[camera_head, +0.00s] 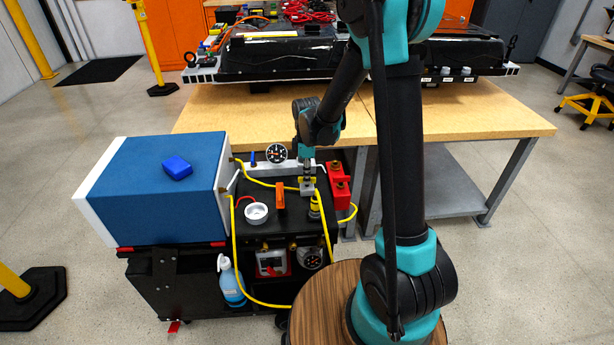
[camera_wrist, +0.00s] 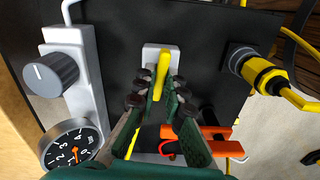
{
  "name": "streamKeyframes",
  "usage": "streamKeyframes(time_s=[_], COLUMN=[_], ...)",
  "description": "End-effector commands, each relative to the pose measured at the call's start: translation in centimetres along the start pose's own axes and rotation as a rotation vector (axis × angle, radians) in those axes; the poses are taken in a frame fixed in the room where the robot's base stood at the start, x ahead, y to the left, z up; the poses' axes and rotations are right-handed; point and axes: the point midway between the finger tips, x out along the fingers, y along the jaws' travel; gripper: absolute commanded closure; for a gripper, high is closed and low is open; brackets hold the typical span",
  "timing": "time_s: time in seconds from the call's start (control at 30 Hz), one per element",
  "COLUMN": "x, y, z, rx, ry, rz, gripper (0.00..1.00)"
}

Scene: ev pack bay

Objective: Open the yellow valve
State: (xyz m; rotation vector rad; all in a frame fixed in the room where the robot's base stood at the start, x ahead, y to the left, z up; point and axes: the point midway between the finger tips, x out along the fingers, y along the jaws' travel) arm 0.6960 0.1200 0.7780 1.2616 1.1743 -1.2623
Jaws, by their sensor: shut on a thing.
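The yellow valve handle (camera_wrist: 161,72) sits on a small white block on the black panel. It also shows small in the head view (camera_head: 307,181). My gripper (camera_wrist: 158,94) is shut on the handle, with one dark padded finger on each side of it. In the head view my gripper (camera_head: 307,187) reaches down to the cart top, and the arm comes from the upper right. The fingers hide part of the handle's lower end and of the block.
An orange handle (camera_wrist: 206,132) lies close to my right finger. A yellow hose fitting (camera_wrist: 262,74) is at right. A grey knob (camera_wrist: 50,73) and a gauge (camera_wrist: 73,148) are at left. A blue box (camera_head: 150,190) and a red block (camera_head: 340,187) flank the panel.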

Motion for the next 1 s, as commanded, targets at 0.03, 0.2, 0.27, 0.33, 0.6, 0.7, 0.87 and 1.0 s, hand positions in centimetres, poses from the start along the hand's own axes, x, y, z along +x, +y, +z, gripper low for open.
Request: streamKeyframes(time_s=[0.03, 0.2, 0.27, 0.33, 0.6, 0.7, 0.87, 1.0], x=[-0.02, -0.02, -0.02, -0.02, -0.02, -0.02, -0.02, -0.02], y=[0.05, 0.05, 0.05, 0.06, 0.06, 0.06, 0.06, 0.05], z=[-0.02, -0.02, -0.02, -0.02, -0.02, -0.02, -0.02, -0.02], rx=[-0.024, -0.098, -0.115, -0.13, -0.152, -0.152, -0.152, -0.151], ry=[0.0, 0.0, 0.0, 0.0, 0.0, 0.0, 0.0, 0.0], rz=[0.001, 0.001, 0.001, 0.001, 0.001, 0.001, 0.001, 0.001], gripper=[1.0, 1.0, 1.0, 1.0, 1.0, 1.0, 1.0, 0.74])
